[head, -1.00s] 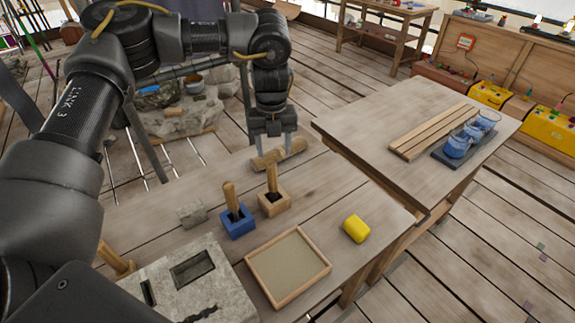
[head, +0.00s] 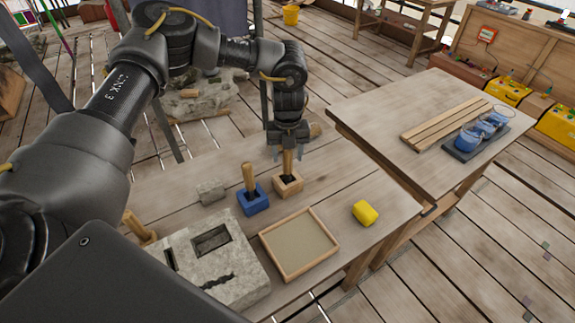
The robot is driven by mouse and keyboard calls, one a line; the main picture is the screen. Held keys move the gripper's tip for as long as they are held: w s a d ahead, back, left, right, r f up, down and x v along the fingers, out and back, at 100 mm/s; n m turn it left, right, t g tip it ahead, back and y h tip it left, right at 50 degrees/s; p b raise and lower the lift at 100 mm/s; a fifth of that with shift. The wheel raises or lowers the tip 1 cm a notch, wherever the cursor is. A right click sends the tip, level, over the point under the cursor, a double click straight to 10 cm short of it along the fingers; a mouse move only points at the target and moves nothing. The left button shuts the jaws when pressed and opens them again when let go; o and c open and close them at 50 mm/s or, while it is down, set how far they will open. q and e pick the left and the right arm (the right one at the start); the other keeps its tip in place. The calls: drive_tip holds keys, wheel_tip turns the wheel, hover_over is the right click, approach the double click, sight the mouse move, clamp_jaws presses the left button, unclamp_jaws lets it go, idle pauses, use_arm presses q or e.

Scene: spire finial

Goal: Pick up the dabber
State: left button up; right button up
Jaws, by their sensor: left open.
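Two wooden handles stand upright in holders on the near table, and I cannot tell from looks alone which is the dabber. One handle (head: 288,163) rises from a light wooden block (head: 288,186). The other handle (head: 249,178) rises from a blue block (head: 252,203) just to the left. My left gripper (head: 288,152) points down over the handle in the wooden block. Its open fingers appear on either side of the handle's top. Whether they touch it is not clear. My right gripper is not in view.
A carved stone block (head: 225,285), a shallow wooden tray (head: 335,257), a yellow piece (head: 365,212) and a small grey stone (head: 211,191) share the table. Another table (head: 385,120) at right holds wooden slats (head: 447,124) and blue jars (head: 468,138). The near table's right part has bare space.

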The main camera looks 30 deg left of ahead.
sight(288, 168)
use_arm(q)
wheel_tip(288, 168, down, 3)
drive_tip(key=shift+w+r, duration=0.1)
drive_tip(key=shift+w, duration=0.05)
drive_tip(key=shift+c, duration=0.5)
clamp_jaws()
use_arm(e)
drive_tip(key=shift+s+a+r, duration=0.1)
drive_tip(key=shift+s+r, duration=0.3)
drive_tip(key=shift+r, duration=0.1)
use_arm(q)
drive_tip(key=shift+r, duration=0.1)
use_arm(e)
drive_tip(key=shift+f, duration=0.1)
